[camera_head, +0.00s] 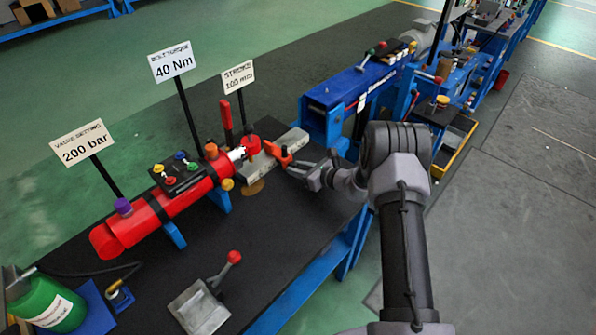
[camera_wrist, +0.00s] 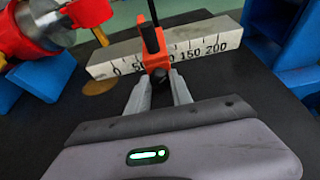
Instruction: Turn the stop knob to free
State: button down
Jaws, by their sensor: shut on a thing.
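An orange stop (camera_head: 276,153) sits against the pale scale bar (camera_head: 294,141) beside the end of the red cylinder. In the wrist view the orange stop (camera_wrist: 153,44) stands across the scale bar (camera_wrist: 103,67), over the marks near 50 to 100. A small black knob (camera_wrist: 159,74) is on the near side of the stop. My gripper (camera_wrist: 159,83) is shut on the knob, one grey finger on each side. In the head view my gripper (camera_head: 291,167) reaches the stop from the right. The fingers partly hide the knob, and its turn position cannot be read.
The red cylinder (camera_head: 145,217) lies left of the stop, with a red upright handle (camera_head: 226,115) behind. A blue beam (camera_head: 352,90) stands at the back right. A lever with a red ball (camera_head: 234,257) is in front. Dark bench top between them is clear.

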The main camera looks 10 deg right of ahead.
jog(key=n+b, duration=0.1)
jog(key=b, duration=0.1)
jog(key=n+t+h+b, duration=0.1)
jog(key=b, duration=0.1)
jog(key=shift+s+a+f+n, duration=0.1)
jog(key=shift+a+f+n, duration=0.05)
jog(key=shift+f+n, duration=0.15)
jog(key=shift+r+n+t+h+b, duration=0.15)
jog(key=shift+n+t+h+b, duration=0.25)
jog(key=shift+b, duration=0.45)
jog(key=shift+r, duration=0.1)
jog(key=c, duration=1.4)
grip_release()
jog(key=shift+c, duration=0.2)
jog(key=p+v, duration=0.4)
jog(key=v, duration=1.2)
jog(key=shift+r+p, duration=0.15)
jog(key=shift+p, duration=0.15)
jog(key=shift+s+d+r, duration=0.1)
jog(key=shift+s+d, duration=0.2)
jog(key=shift+s, duration=0.25)
